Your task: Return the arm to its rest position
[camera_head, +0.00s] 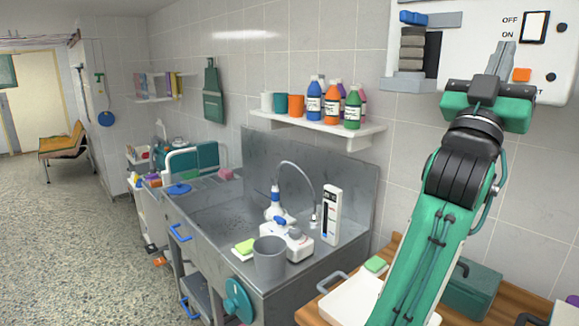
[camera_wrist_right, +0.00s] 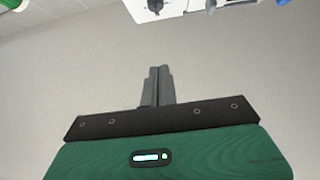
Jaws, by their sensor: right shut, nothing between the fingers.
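My right gripper (camera_head: 502,58) is raised at the upper right of the head view, in front of a white wall panel (camera_head: 470,40). Its green and black arm comes up from the bottom right. The grey fingers are together with nothing between them. In the right wrist view, the closed fingers (camera_wrist_right: 160,85) point up the picture, with plain pale wall around them. My left gripper is not in view.
The panel carries an ON/OFF switch (camera_head: 535,27) and an orange button (camera_head: 521,75) close to the gripper. A shelf with bottles (camera_head: 340,136) hangs left of the arm. Below are a steel sink (camera_head: 225,215) and a wooden counter with a green box (camera_head: 468,291). Open floor (camera_head: 70,240) lies at left.

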